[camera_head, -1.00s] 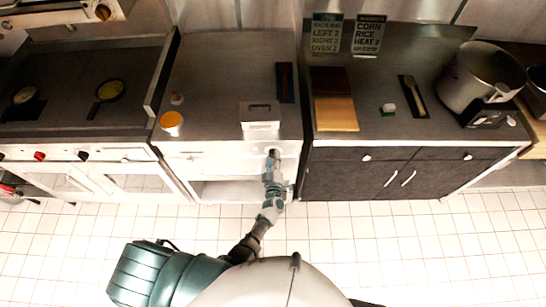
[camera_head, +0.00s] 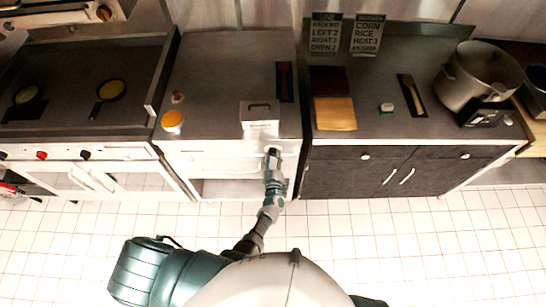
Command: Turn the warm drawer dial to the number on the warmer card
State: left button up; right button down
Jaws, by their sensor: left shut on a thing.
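My left gripper (camera_head: 272,154) is shut at the front panel of the white warmer unit (camera_head: 215,160), at the right end of that panel. It is shut on the warm drawer dial, which the fingers and wrist hide, so its setting cannot be read. The warmer card (camera_head: 367,34) is the right one of two dark cards on the back wall. Its small text seems to read "CORN RICE HEAT 3", but the digit is blurred. My right gripper is not in view.
A second card (camera_head: 325,34) hangs beside it. A white box-like holder (camera_head: 260,115) stands on the counter above my gripper. An orange-topped jar (camera_head: 172,121), a wooden board (camera_head: 335,114) and a large pot (camera_head: 480,77) stand on the counters. The tiled floor is clear.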

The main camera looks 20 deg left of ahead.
pick_arm(q)
jog(key=shift+s+d+f, duration=0.1)
jog(key=shift+f, duration=0.15)
jog(key=o, duration=1.1)
jog(key=shift+o, duration=0.2)
jog(key=v, duration=1.1)
jog(key=shift+s+d, duration=0.2)
jog(key=shift+s, duration=0.1)
